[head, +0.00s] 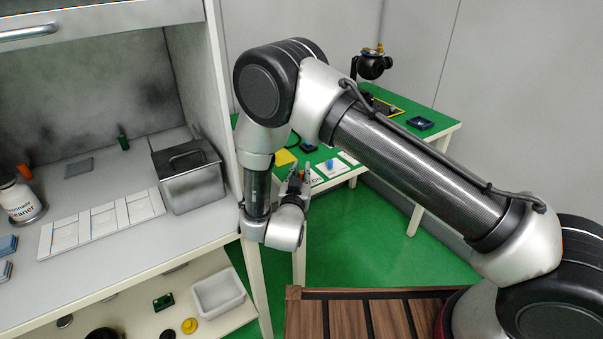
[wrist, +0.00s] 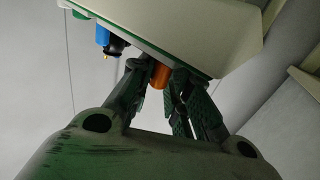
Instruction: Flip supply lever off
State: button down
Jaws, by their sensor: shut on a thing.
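My gripper (wrist: 160,75) is shut on an orange cylindrical handle (wrist: 159,76), which shows between the fingers in the wrist view. The handle stands out from a pale panel (wrist: 215,35) with a green edge. In the head view my gripper (head: 297,182) is at the near edge of the green table, partly hidden by my wrist. A white plate with dark lettering (head: 315,180) lies beside the fingers. A blue handle (head: 330,163) stands on the neighbouring plate and also shows, with a black base, in the wrist view (wrist: 103,36). Whether the orange handle is the supply lever is not readable.
A grey workbench (head: 100,240) with a lidded metal box (head: 190,178) stands close on the left. Green floor is open below the table.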

jog(key=shift+d, duration=0.3)
jog(key=c, duration=1.4)
grip_release()
jog(key=shift+w, duration=0.1)
jog(key=shift+a, duration=0.1)
jog(key=shift+s+a, duration=0.1)
jog(key=shift+s, duration=0.2)
jog(key=s, duration=0.6)
jog(key=shift+s+a, duration=0.4)
